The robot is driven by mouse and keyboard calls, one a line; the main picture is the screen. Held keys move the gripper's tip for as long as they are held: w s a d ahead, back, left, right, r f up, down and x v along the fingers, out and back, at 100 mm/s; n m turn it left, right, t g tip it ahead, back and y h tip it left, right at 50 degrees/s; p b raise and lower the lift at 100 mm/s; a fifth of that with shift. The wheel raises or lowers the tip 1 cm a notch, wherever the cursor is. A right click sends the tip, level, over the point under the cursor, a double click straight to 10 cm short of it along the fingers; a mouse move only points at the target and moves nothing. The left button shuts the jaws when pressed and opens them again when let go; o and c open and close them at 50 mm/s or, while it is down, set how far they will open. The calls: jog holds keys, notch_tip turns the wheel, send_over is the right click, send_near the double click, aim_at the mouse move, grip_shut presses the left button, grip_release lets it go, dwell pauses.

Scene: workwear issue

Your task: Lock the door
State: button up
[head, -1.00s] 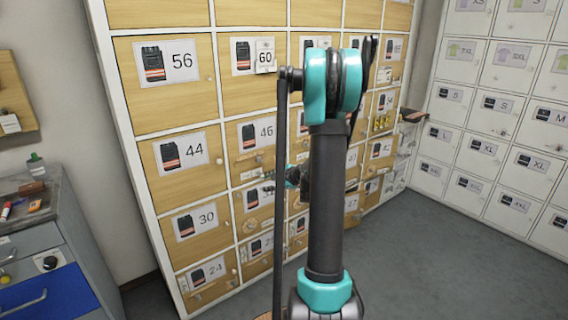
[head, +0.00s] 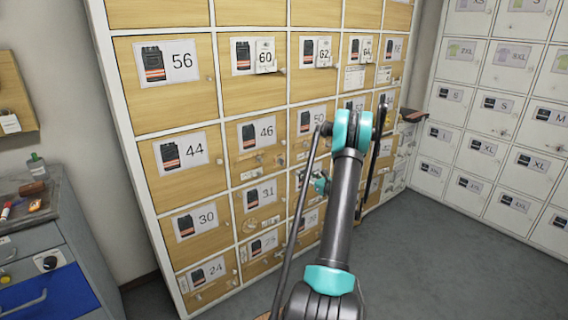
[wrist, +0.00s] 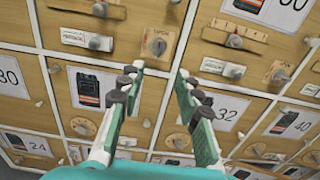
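The locker wall has wooden doors with numbered vest labels, such as door 46 (head: 250,150) and door 31 (head: 262,208). Several doors carry knobs, dials or sliding bolts. The frames do not show which door the task means; all the doors I can see look closed. In the wrist view my gripper (wrist: 160,84) is open and empty, its two fingers apart in front of the doors. Between and around the fingertips are a knob on a pale plate (wrist: 159,46), a sliding bolt (wrist: 234,40) and a dark knob (wrist: 83,127). I see no clear contact. In the head view my arm hides most of the gripper.
A grey bench with a blue drawer (head: 45,292) and small items on top stands at the left. White lockers (head: 490,120) line the right wall. A dark shelf (head: 412,115) sticks out near the corner. The grey floor (head: 440,265) is clear at the right.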

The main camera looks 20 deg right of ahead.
aim_at(283, 161)
jog(key=x, duration=1.6)
jog(key=shift+w, duration=0.25)
jog(key=shift+c, duration=0.2)
jog(key=shift+a, duration=0.1)
grip_shut()
